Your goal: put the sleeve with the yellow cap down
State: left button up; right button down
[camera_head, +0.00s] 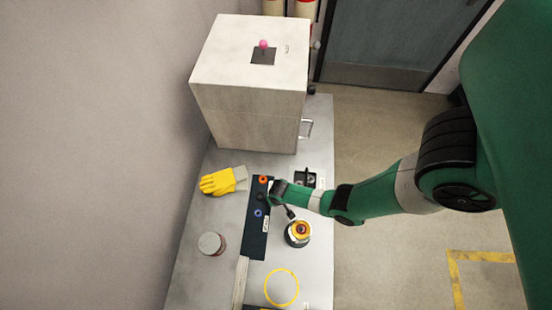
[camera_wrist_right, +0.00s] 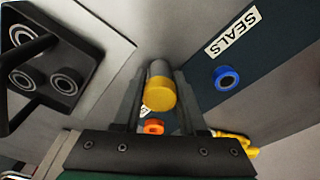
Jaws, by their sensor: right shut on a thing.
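The sleeve (camera_wrist_right: 158,70) is a grey cylinder with a yellow cap (camera_wrist_right: 160,94) on the end facing the right wrist camera. My right gripper (camera_wrist_right: 158,92) is shut on it, one finger on each side. In the head view my right gripper (camera_head: 278,190) is over the right edge of the dark seals mat, and I cannot make out the sleeve there. A black rack (camera_wrist_right: 45,65) with round sockets is at the upper left of the wrist view; it also shows in the head view (camera_head: 305,180). My left gripper is not in view.
The seals mat (camera_head: 254,240) carries an orange ring (camera_head: 263,179) and a blue ring (camera_head: 259,213). Yellow gloves (camera_head: 222,182) and a jar (camera_head: 211,243) are to its left. A big pale box (camera_head: 250,95) stands behind.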

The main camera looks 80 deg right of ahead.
jog(key=shift+c, duration=2.3)
grip_release()
jog(key=shift+f, duration=0.1)
jog(key=r+p, duration=0.8)
jog(key=s+a+r+p, duration=0.1)
jog(key=r+p, duration=0.3)
jog(key=shift+a+r, duration=0.1)
jog(key=shift+r, duration=0.1)
jog(key=shift+f, duration=0.1)
